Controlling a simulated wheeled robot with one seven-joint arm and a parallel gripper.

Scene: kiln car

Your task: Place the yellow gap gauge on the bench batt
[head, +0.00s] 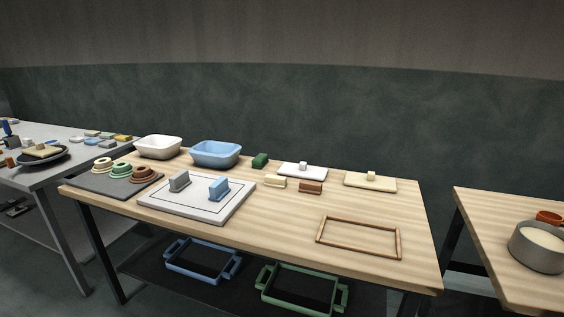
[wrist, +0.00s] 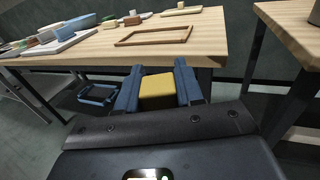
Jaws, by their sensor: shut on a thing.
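My gripper (wrist: 158,78) shows in the wrist view, with its two dark blue fingers shut on a yellow block, the yellow gap gauge (wrist: 157,93). The gauge is held in the air, in front of the wooden bench's near edge. Neither gripper nor gauge shows in the head view. On the bench, a pale square slab with a dark outline (head: 198,212), which looks like the bench batt, bears a grey block (head: 180,182) at left and a blue block (head: 219,188) at right. The slab also shows in part at the wrist view's upper left.
A dark slab with ringed pieces (head: 105,184) lies left of the pale slab. White (head: 158,148) and blue (head: 215,154) basins stand behind. A wooden frame (head: 358,238) lies at the right, with bare bench around it. Blue and green frames (head: 303,290) sit below. Another table (head: 500,255) stands right, across a gap.

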